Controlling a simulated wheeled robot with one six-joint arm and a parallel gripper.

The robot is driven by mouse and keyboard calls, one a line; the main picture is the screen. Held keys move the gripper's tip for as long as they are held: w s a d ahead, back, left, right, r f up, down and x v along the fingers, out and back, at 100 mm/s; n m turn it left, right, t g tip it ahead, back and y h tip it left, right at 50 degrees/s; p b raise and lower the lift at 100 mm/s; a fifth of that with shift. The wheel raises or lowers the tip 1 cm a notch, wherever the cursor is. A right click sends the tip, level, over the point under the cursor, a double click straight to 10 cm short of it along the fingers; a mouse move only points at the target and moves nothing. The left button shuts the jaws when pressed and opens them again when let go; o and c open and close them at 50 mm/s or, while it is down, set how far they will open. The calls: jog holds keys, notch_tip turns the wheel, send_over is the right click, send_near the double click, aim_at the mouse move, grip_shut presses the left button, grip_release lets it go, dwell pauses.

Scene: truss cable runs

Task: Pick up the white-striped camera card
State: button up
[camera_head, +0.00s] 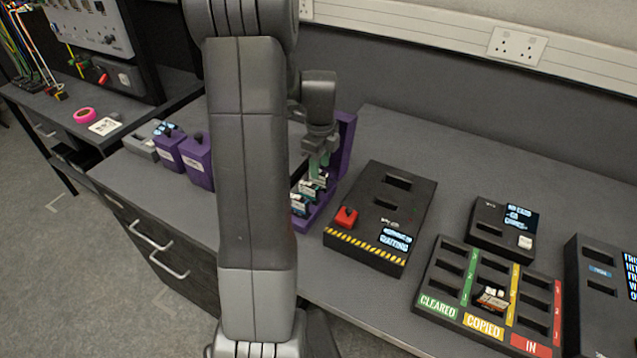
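My gripper (318,160) points down over a purple holder (345,130) at the middle of the bench. Several small cards (309,190) with white and teal parts stand in this holder, just below and beside the fingers. A green piece shows at the fingertips; I cannot tell if it is a card or part of the gripper, nor if the fingers are open or shut. Which card is white-striped is too small to tell. Another card (492,298) with orange and white marks sits in the COPIED column of a sorting tray (447,262). My arm hides the holder's left side.
A black box (405,185) with a red switch and a lit display stands right of the holder. A smaller black reader (485,235) and another box (595,300) lie farther right. Purple boxes (197,165) stand left of my arm. The bench's back right is clear.

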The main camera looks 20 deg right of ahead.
aim_at(318, 183)
jog(key=shift+w+a+f+p, duration=0.1)
jog(key=shift+w+f+p, duration=0.1)
jog(key=shift+f, duration=1.15)
jog(key=shift+w+f+p, duration=0.15)
jog(key=shift+f, duration=1.15)
grip_shut()
